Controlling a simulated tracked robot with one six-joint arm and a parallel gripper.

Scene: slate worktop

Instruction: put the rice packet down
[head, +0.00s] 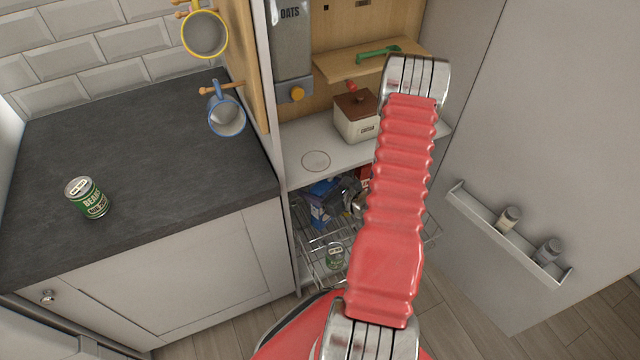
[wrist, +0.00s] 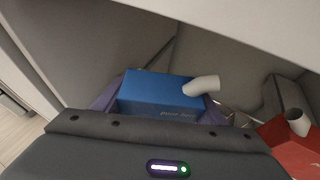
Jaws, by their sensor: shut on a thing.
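The rice packet is most likely the blue box-shaped pack (wrist: 150,92) in the wrist view, whose small print I cannot read. My gripper (wrist: 158,104) is shut on it; purple parts show at both ends of the pack, and my dark wrist housing hides its near side. A blue pack (head: 321,212) also shows in the head view, low in the cupboard, and seems to be the same one.
A red pack (wrist: 292,150) lies close right. The shelf (head: 300,140) above carries a cream canister (head: 357,122); its front left is clear. The dark worktop (head: 130,130) holds one can (head: 87,197) and much free room.

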